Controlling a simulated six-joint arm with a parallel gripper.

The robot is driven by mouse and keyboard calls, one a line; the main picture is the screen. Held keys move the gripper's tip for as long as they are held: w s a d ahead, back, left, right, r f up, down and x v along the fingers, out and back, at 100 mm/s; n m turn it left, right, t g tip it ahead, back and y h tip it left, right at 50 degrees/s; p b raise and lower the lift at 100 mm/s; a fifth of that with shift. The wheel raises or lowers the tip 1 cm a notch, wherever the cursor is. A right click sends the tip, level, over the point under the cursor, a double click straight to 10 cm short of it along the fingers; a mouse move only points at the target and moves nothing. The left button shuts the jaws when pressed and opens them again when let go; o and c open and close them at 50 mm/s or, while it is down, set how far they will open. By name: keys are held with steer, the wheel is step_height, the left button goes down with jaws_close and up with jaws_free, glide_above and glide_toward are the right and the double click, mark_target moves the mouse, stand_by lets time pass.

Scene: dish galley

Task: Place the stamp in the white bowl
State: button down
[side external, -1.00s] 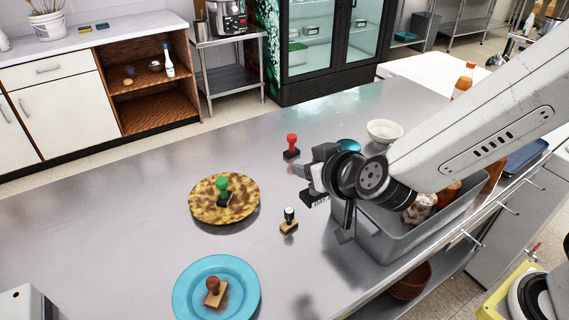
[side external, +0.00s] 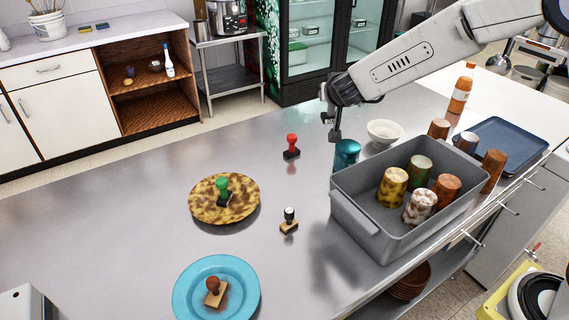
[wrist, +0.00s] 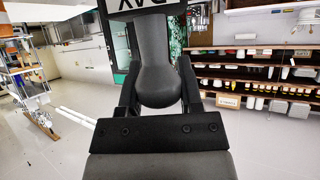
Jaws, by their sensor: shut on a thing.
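My gripper (wrist: 158,95) is shut on a dark grey stamp (wrist: 152,50) with a rounded handle; black letters show on its pale block at the top of the wrist view. The white bowl (side external: 385,132) stands on the counter, to the right of and lower than my wrist in the picture. A green stamp (side external: 223,190) is on a mottled plate, a brown-red stamp (side external: 213,291) on a blue plate.
A grey bin (side external: 385,240) holding several cups stands right of centre. A brown cup (side external: 439,128), a sauce bottle (side external: 461,90) and a blue tray (side external: 500,145) are farther right.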

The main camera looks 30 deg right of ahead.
steer(key=w+d+m+g+h, duration=0.1)
steer(key=w+d+m+h, duration=0.1)
steer(key=d, duration=1.2)
steer(key=w+d+m+g+h, duration=0.1)
steer(key=w+d+m+h, duration=0.15)
steer(key=d, duration=1.25)
steer(key=shift+n+y, duration=0.25)
steer(key=shift+y, duration=0.2)
steer(key=shift+w+d+f, duration=0.1)
steer(key=shift+d+f, duration=0.05)
steer(key=shift+f, duration=2.7)
steer(key=shift+f, duration=0.15)
steer(key=shift+f, duration=5.3)
